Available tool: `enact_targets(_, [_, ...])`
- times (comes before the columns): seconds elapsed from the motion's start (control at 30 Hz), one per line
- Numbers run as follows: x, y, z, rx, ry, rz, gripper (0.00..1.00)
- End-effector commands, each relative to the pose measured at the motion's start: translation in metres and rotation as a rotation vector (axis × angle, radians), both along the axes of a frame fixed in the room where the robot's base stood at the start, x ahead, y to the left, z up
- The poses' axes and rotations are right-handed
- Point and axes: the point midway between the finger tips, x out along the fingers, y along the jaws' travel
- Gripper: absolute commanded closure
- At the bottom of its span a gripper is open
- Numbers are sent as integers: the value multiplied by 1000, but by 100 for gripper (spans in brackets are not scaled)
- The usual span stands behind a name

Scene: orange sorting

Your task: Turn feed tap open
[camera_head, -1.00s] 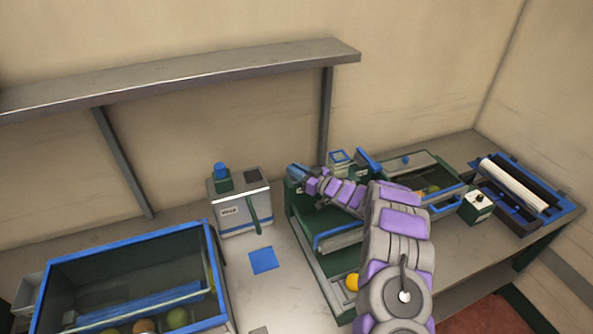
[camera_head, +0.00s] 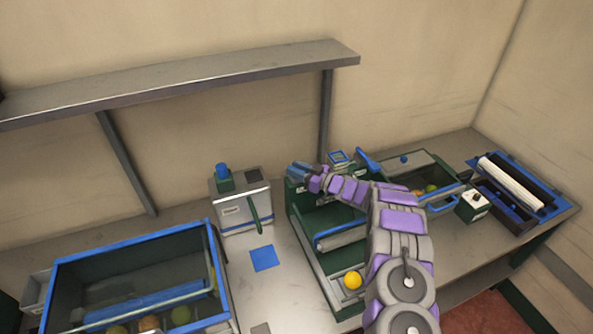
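My gripper (camera_head: 298,171) is at the back left corner of a green machine (camera_head: 300,217), its end over or against that corner. It is small here, so I cannot tell whether its fingers are open or whether they touch anything. No part is clearly marked as the feed tap; it may be hidden behind my gripper. A grey box (camera_head: 232,214) stands left of my gripper, apart from it. It has a blue knob (camera_head: 222,170) on top and a dark green lever (camera_head: 254,207) on its front. An orange fruit (camera_head: 352,280) lies in the machine's front tray.
A blue-rimmed tank (camera_head: 130,239) with several fruits is at the front left. A green bin (camera_head: 450,165) with fruit, a small switch box (camera_head: 473,205) and a roller unit (camera_head: 515,181) stand to the right. A shelf (camera_head: 190,78) hangs above. A blue square (camera_head: 263,258) lies on the table.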

Motion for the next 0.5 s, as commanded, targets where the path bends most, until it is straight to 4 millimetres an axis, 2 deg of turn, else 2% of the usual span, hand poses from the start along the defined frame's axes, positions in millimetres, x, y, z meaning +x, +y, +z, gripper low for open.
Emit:
enact_targets(0.1, [-1,0,0,0,0,1,57])
enact_targets(0.5, [-1,1,-1,-2,1,-2,57])
